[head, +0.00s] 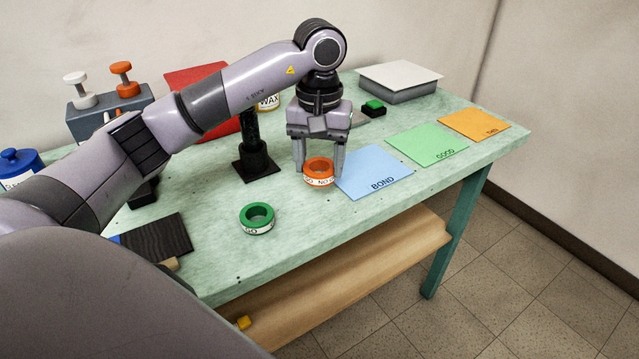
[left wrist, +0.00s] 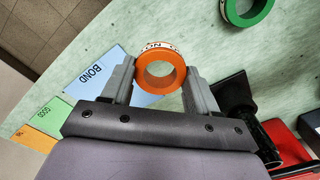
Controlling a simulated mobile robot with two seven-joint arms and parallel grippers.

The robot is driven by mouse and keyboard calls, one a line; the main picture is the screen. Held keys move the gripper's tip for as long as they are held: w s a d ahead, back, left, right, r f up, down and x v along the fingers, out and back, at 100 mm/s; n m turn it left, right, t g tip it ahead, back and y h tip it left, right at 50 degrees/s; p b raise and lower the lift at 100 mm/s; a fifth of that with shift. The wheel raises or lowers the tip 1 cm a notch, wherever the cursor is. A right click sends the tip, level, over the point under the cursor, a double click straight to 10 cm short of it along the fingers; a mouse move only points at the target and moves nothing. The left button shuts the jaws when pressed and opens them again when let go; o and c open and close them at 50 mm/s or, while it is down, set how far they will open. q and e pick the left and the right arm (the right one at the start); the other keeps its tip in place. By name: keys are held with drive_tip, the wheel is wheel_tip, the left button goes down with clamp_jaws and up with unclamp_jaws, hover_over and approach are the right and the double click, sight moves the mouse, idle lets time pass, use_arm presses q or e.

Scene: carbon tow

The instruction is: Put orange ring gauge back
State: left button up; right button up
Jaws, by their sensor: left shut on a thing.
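The orange ring gauge (head: 319,170) has a white label band with dark lettering. My left gripper (head: 319,168) reaches down over it from above and is shut on it, one finger on each side. In the left wrist view the orange ring (left wrist: 160,67) sits between the two fingertips (left wrist: 160,75). It is at or just above the green tabletop; I cannot tell whether it touches. The green ring gauge (head: 257,218) lies flat on the table, nearer the front and to the left. It also shows in the left wrist view (left wrist: 247,8). My right gripper is not in view.
Blue BOND (head: 374,172), green GOOD (head: 428,145) and orange (head: 475,124) mats lie to the right. A black post stand (head: 256,162) is close left of the gripper. A dark woven piece (head: 157,238) lies front left. Table (head: 310,235) is clear around the green ring.

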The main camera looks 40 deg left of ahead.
sight(319, 198)
use_arm(q)
wheel_tip(319, 198, down, 5)
drive_tip(key=shift+r, duration=0.2)
drive_tip(key=shift+f, duration=0.1)
drive_tip(key=shift+f, duration=0.15)
drive_tip(key=o, duration=1.2)
